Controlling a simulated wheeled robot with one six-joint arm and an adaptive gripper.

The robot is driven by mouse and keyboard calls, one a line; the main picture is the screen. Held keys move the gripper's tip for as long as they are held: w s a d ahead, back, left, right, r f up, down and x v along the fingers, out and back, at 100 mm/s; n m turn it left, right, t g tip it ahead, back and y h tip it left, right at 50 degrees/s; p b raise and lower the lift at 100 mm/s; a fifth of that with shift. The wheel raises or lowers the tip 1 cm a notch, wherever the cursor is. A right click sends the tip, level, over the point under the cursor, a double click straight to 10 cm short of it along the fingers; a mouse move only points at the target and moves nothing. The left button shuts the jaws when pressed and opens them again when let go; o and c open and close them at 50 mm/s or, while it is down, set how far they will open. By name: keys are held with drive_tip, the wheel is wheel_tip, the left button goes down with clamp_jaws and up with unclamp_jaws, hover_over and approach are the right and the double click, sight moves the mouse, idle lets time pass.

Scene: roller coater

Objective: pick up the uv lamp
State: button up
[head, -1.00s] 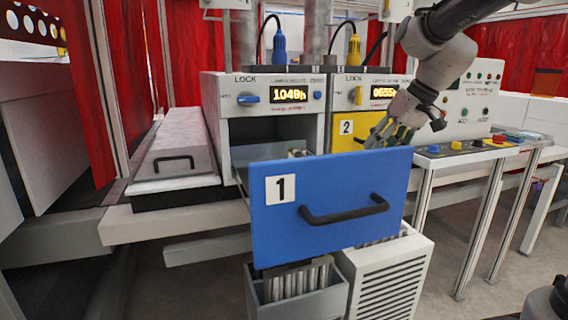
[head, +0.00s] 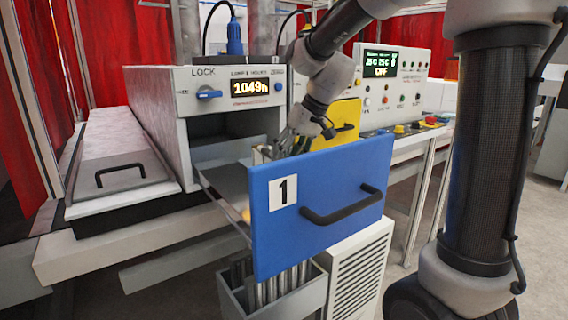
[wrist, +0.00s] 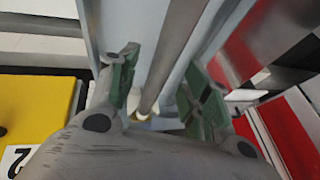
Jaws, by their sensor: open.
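The UV lamp (wrist: 176,50) is a long pale tube in the wrist view, with a light end near the middle of the picture. It appears to lie in the pulled-out drawer 1, which has a blue front (head: 335,175). My gripper (wrist: 160,88) is open, with its green-padded fingers on either side of the tube. I cannot tell how far below the fingers the tube lies. In the head view my gripper (head: 282,146) is over the drawer, behind the blue front, which hides part of the drawer's inside.
A grey bin (head: 234,300) with several upright tubes stands below the drawer, beside a white vented box (head: 362,270). The yellow drawer 2 front (head: 345,122) is close to my gripper's side. A control panel (head: 392,75) stands behind. Free floor lies at the right.

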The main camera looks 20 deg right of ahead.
drive_tip(key=shift+w+a+f, duration=0.1)
drive_tip(key=shift+f, duration=0.25)
clamp_jaws()
drive_tip(key=shift+r, duration=0.15)
wheel_tip(320, 180, up, 28)
idle(0.3)
drive_tip(key=c, duration=0.7)
unclamp_jaws()
drive_tip(key=c, duration=0.3)
